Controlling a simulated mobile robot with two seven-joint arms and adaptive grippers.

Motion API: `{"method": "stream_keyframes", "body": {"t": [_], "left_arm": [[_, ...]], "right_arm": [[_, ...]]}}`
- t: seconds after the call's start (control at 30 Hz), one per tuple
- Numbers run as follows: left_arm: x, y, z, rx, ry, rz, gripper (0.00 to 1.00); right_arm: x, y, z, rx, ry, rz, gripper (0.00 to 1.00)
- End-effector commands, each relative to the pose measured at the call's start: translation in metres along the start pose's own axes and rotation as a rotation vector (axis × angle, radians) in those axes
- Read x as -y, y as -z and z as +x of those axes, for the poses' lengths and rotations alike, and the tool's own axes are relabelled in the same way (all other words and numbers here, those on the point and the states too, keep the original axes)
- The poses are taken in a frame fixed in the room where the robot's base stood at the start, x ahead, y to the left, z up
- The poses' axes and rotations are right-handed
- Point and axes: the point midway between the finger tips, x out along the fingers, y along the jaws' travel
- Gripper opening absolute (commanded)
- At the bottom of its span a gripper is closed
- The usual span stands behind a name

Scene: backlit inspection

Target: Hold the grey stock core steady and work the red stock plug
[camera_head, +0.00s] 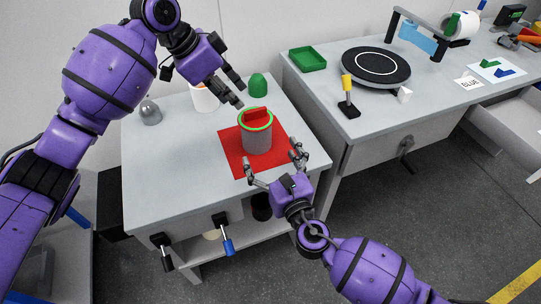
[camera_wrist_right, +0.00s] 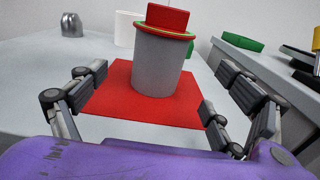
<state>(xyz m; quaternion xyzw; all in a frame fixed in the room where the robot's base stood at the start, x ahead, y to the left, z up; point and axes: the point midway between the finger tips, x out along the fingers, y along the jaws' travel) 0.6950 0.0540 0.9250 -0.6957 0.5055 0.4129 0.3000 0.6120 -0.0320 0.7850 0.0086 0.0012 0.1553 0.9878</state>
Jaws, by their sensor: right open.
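The grey stock core (camera_head: 257,142), an upright grey cylinder, stands on a red mat (camera_head: 234,157); it also shows in the right wrist view (camera_wrist_right: 158,65). The red stock plug (camera_head: 257,115) sits on the core's top, with a green ring around it; its block-shaped grip (camera_wrist_right: 167,16) stands up above the rim. My left gripper (camera_head: 241,94) is above and to the left of the plug, fingers apart, touching nothing that I can see. My right gripper (camera_head: 272,159) is open and empty on the near side of the core, with its fingers spread towards it.
A grey metal dome (camera_head: 150,113), a white cup (camera_head: 204,98) and a green dome (camera_head: 258,86) stand on the same table. The neighbouring bench holds a green tray (camera_head: 307,59), a black turntable (camera_head: 376,68) and a yellow-topped stand (camera_head: 347,97). The table's front left is clear.

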Motion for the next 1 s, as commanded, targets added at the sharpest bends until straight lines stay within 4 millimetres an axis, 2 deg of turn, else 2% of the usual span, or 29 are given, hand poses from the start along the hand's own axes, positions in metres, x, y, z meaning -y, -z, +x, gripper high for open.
{"method": "stream_keyframes", "body": {"t": [0.5,0.67,0.9,0.93,1.0], "left_arm": [[0.000,0.000,0.000,0.000,0.000,0.000,0.31],[0.000,0.000,0.000,0.000,0.000,0.000,0.31],[0.000,0.000,0.000,0.000,0.000,0.000,0.31],[0.000,0.000,0.000,0.000,0.000,0.000,0.31],[0.000,0.000,0.000,0.000,0.000,0.000,0.31]], "right_arm": [[0.001,0.001,0.068,0.000,-0.002,-0.020,0.91],[0.001,0.001,0.076,-0.001,-0.002,-0.018,0.91],[0.001,0.001,0.077,-0.001,-0.002,-0.017,0.91],[0.001,0.001,0.077,-0.001,-0.002,-0.017,0.89],[0.001,0.001,0.077,-0.001,-0.002,-0.017,0.80]]}}
